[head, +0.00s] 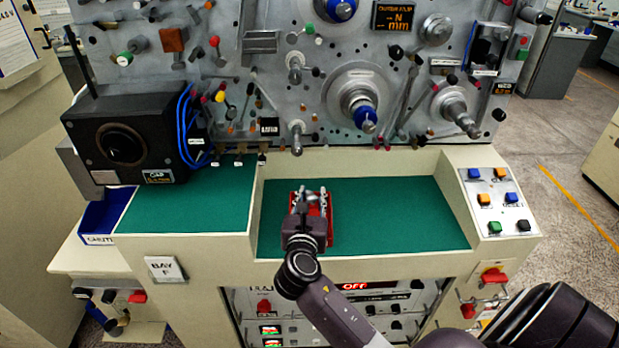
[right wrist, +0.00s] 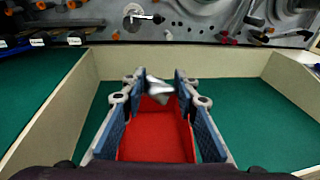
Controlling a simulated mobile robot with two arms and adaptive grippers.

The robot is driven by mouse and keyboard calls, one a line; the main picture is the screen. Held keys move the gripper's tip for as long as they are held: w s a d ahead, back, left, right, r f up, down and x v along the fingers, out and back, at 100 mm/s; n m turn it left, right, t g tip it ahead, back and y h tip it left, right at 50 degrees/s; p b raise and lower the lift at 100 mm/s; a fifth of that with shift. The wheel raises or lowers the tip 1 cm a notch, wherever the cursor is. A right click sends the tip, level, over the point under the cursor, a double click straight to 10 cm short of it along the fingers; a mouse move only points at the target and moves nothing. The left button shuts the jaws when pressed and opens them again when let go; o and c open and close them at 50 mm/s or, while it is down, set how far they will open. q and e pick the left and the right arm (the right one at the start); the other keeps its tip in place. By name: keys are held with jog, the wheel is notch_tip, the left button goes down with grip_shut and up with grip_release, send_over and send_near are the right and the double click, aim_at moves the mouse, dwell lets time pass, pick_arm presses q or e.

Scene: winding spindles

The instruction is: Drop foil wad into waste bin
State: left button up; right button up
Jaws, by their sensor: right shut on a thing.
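The foil wad (right wrist: 158,88) is a small crumpled silver piece between the fingertips of my right gripper (right wrist: 155,86) in the right wrist view. My right gripper (head: 310,200) is shut on it and is over the green bench recess in the head view, where the wad is hard to make out. A red tray-like thing (right wrist: 155,142) lies below and between the fingers; it also shows in the head view (head: 327,212), partly hidden by the gripper. No thing is clearly marked as the waste bin. My left gripper is out of view.
Low cream walls edge the green recess (head: 400,215). A metal panel with spindles (head: 358,95) and knobs stands behind it. A blue bin (head: 103,218) with a label sits at the left, below a black box (head: 125,143). A button panel (head: 500,200) is at the right.

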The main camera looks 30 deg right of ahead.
jog(key=shift+w+d+f+m+g+h+b, duration=0.1)
jog(key=shift+w+d+m+g+h+b, duration=0.15)
jog(key=shift+w, duration=0.35)
jog(key=shift+w+d+f+m+g+h+b, duration=0.15)
jog(key=shift+w+d+b, duration=0.15)
jog(key=shift+w, duration=0.25)
jog(key=shift+f+b, duration=3.6)
jog(key=shift+f, duration=0.65)
jog(key=o, duration=0.9)
jog(key=v, duration=1.2)
